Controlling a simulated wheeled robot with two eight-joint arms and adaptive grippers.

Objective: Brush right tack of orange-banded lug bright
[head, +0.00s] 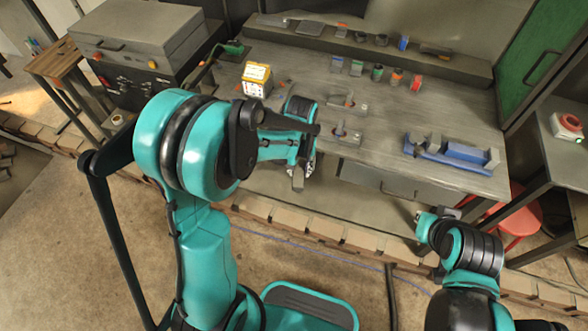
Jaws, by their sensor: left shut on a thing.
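Two small grey plates with upright lugs stand on the bench, a far one (347,102) and a near one (345,136). The bands on them are too small to tell, so I cannot say which is the orange-banded lug. My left gripper (299,176) is just left of the near lug, at the bench's front edge. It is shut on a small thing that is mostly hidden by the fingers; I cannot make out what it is. My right gripper (421,222) is low in front of the bench, right of centre, and its jaws do not show clearly.
A blue vise-like fixture (450,152) is on the bench's right. A yellow-and-white box (257,79) stands at the back left. Several small coloured containers (377,73) line the back. A grey cabinet (140,45) is at the left, a red stool (515,218) at the right.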

